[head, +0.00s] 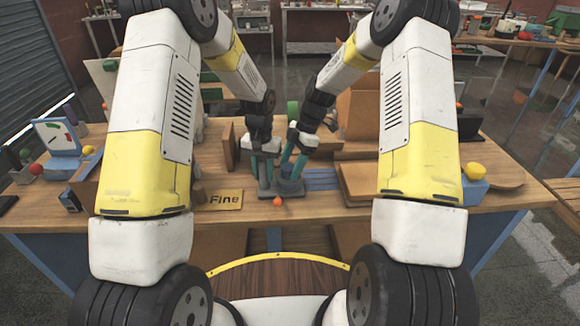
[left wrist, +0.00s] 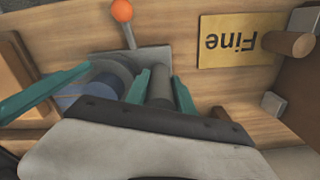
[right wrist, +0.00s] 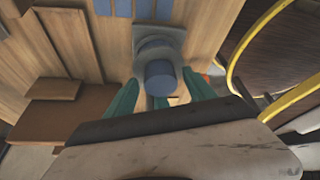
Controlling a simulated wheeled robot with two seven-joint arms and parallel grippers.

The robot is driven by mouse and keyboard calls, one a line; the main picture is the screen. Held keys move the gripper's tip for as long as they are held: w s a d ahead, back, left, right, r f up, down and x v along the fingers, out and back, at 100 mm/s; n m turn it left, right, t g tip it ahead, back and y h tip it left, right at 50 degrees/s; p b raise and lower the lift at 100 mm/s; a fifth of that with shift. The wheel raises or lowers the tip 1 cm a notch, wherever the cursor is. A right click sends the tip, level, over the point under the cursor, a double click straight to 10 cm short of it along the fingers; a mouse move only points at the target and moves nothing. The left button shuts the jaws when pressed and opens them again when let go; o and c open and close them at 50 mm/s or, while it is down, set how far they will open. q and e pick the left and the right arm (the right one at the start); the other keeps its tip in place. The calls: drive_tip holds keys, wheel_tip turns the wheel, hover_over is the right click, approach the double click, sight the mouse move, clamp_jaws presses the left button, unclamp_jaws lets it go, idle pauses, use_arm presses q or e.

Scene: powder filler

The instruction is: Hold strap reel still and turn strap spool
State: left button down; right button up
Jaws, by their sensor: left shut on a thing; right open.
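A grey base (head: 268,193) on the wooden table carries a round blue-and-grey piece (head: 289,186) and an upright grey post, with an orange-ball lever (head: 278,201) at its front. I take the post for the strap reel (left wrist: 161,86) and the round piece for the strap spool (right wrist: 160,76). My left gripper (head: 262,180) is shut on the grey post; its teal fingers (left wrist: 162,84) press both sides. My right gripper (head: 287,172) is open, its fingers (right wrist: 160,90) apart on either side of the spool's blue end. Contact with the spool cannot be told.
A yellow "Fine" sign (head: 222,200) lies left of the base; a brown peg stands by it. Blue slats (head: 322,180) and wooden boards (head: 362,185) are to the right. A blue scale-like device (head: 58,145) stands far left. The two grippers are very close together.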

drive_tip(key=shift+a+f, duration=0.1)
drive_tip(key=shift+f, duration=0.15)
drive_tip(key=c, duration=1.4)
drive_tip(key=shift+o, duration=0.2)
drive_tip(key=shift+m, duration=0.3)
drive_tip(key=m+t, duration=0.2)
drive_tip(key=m, duration=0.3)
drive_tip(key=shift+s, duration=0.2)
drive_tip(key=m+t, duration=0.1)
drive_tip(key=m, duration=0.2)
drive_tip(key=m+t+h, duration=0.1)
drive_tip(key=m, duration=0.2)
drive_tip(key=shift+s+a+m+t, duration=0.1)
drive_tip(key=shift+m+t, duration=0.2)
drive_tip(key=shift+m, duration=0.1)
